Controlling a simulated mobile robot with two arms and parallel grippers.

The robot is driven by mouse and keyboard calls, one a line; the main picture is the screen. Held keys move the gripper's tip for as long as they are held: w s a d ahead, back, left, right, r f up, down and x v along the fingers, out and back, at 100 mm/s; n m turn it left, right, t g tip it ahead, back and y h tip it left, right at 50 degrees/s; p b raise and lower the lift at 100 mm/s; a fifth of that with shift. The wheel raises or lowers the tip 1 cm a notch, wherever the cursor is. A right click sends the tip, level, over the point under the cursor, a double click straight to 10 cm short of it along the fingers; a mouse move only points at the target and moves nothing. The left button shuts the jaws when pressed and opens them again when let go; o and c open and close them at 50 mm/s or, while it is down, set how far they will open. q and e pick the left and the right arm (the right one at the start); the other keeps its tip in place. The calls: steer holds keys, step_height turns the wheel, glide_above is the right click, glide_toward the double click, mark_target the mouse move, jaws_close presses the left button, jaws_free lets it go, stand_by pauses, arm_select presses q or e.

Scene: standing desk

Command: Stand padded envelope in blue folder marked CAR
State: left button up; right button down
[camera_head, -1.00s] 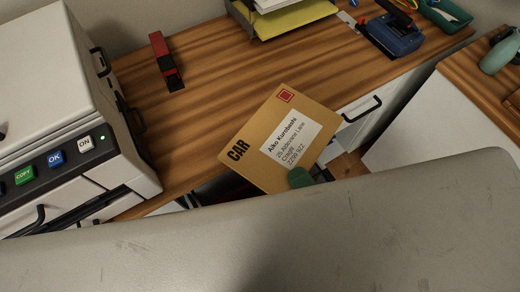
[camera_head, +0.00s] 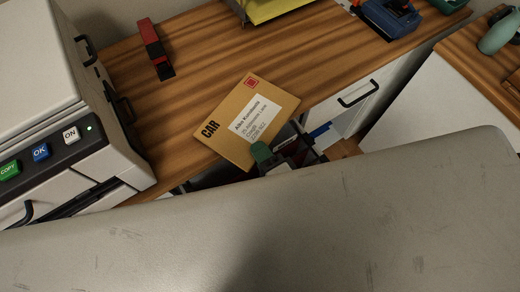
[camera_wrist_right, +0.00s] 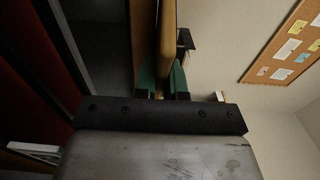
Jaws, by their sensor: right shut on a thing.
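The padded envelope (camera_head: 238,110) is tan, with CAR in black letters, a white address label and a red stamp. It is tilted in front of the desk edge in the head view. My right gripper (camera_head: 264,154) is shut on its lower edge; one green fingertip shows in front of it. In the right wrist view the envelope (camera_wrist_right: 168,40) is seen edge-on between the green fingers of the right gripper (camera_wrist_right: 163,82). A small blue piece (camera_head: 319,131) shows below the desk edge; I cannot tell if it is the folder. My left gripper is not in view.
A white machine (camera_head: 60,110) with lit buttons stands on the left. A red and black stapler-like object (camera_head: 154,48) lies on the wooden desk (camera_head: 205,60). A yellow-filled tray (camera_head: 270,10) and a blue device (camera_head: 390,18) are at the back. A white drawer (camera_head: 345,100) is right of the envelope.

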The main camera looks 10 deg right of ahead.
steer(key=shift+f, duration=0.15)
steer(key=c, duration=1.2)
jaws_free()
steer(key=shift+r, duration=0.3)
steer(key=v, duration=1.2)
steer(key=shift+f, duration=0.1)
